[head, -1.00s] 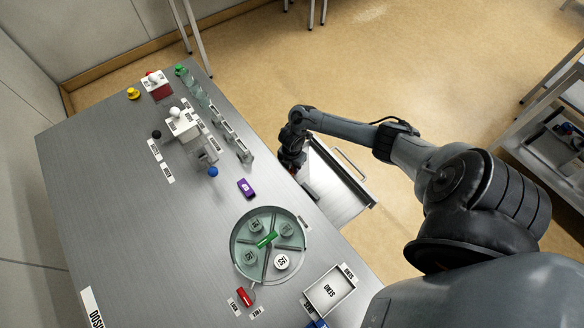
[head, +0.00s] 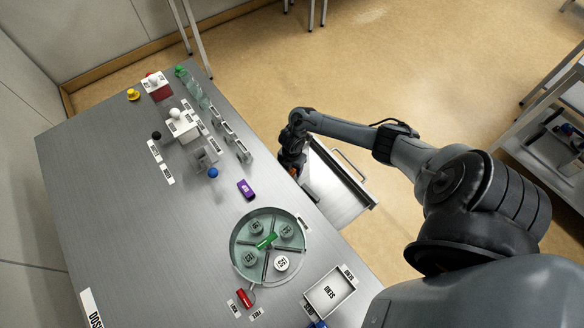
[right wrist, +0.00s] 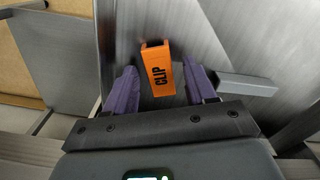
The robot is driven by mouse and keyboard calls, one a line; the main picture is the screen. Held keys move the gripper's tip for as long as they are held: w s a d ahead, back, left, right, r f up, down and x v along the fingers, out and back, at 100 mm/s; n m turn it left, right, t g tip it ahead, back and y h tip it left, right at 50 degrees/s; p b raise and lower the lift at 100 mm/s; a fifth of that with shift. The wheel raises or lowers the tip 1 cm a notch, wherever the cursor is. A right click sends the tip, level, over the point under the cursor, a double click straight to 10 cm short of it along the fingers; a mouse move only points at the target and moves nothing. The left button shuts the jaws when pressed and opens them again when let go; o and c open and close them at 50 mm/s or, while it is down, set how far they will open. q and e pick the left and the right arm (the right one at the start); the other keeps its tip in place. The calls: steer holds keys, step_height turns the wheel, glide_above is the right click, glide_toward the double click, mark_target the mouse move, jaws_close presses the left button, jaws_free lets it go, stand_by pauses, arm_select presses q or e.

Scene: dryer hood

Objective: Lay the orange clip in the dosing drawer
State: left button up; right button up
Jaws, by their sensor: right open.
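The orange clip (right wrist: 158,68), with CLIP in dark letters, shows in the right wrist view between and just beyond my right gripper's purple fingers (right wrist: 161,87). The fingers are open, with a gap on each side of the clip. I cannot tell whether the clip rests on the metal beneath it. In the head view, my right gripper (head: 293,170) points down at the table-side end of the open metal drawer (head: 338,195). A small orange patch shows there, and the arm partly hides that end. My left gripper is out of view.
A round glass dish (head: 237,262) with labelled discs and a green piece stands on the table. A purple block (head: 246,189), a red piece (head: 244,298) and a white labelled tray (head: 330,291) are nearby. The drawer's handle (head: 350,163) faces the floor side. The table's left half is mostly clear.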

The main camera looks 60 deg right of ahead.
mark_target(292, 170)
step_height(292, 170, up, 12)
steer(key=p, duration=0.3)
steer(key=shift+f, duration=0.1)
stand_by(0.5)
